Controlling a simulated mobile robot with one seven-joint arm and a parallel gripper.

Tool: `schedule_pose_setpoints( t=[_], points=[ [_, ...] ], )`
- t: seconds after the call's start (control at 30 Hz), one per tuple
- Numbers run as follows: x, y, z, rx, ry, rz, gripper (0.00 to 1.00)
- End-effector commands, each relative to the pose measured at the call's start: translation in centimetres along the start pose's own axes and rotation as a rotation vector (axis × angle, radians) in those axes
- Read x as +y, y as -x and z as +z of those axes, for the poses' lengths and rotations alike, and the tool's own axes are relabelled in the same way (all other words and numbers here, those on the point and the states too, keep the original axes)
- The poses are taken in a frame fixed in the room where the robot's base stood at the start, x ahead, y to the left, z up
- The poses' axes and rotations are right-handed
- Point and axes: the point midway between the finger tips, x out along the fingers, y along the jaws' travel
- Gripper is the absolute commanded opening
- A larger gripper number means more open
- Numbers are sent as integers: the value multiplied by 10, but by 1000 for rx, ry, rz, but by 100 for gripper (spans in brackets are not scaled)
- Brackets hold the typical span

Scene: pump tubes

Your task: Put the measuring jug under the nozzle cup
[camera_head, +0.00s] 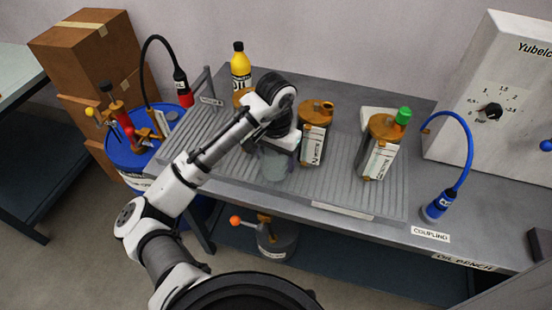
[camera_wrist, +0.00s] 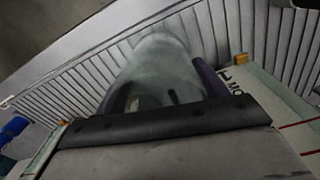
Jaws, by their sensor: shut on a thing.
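The measuring jug looks like a pale, see-through vessel (camera_head: 275,165) low over the ribbed tray, below my gripper (camera_head: 283,148). In the wrist view the clear jug (camera_wrist: 163,62) sits between the two dark fingers of my gripper (camera_wrist: 160,92), which is shut on it. I cannot tell whether its base touches the tray. A black hose ends in a dark and red cup-like piece (camera_head: 183,92) over the tray's left end, away from the jug. Its label is too small to read, so I cannot be sure it is the nozzle cup.
The ribbed tray (camera_head: 390,202) bears two brown labelled containers (camera_head: 313,135) (camera_head: 380,148) right of my gripper. A yellow bottle (camera_head: 240,68) stands behind. A blue hose coupling (camera_head: 437,207) stands at the right, by a white control box (camera_head: 495,100). A blue drum (camera_head: 130,158) is left.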

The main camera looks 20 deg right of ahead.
Motion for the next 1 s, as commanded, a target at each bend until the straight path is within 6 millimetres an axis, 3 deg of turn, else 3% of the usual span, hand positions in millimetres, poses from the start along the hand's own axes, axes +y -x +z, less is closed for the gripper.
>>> schedule_pose_setpoints(
  t=[0.1,0.47,0.5,0.57,0.83,1.0],
  points=[
    [0,-10,0,-1,-1,1,48],
    [0,-14,0,0,-1,0,48],
    [0,-14,0,0,-1,0,72],
    [0,-13,0,0,-1,-1,80],
    [0,-12,0,0,-1,-1,80],
    [0,1,0,2,-1,-3,80]
  ],
)
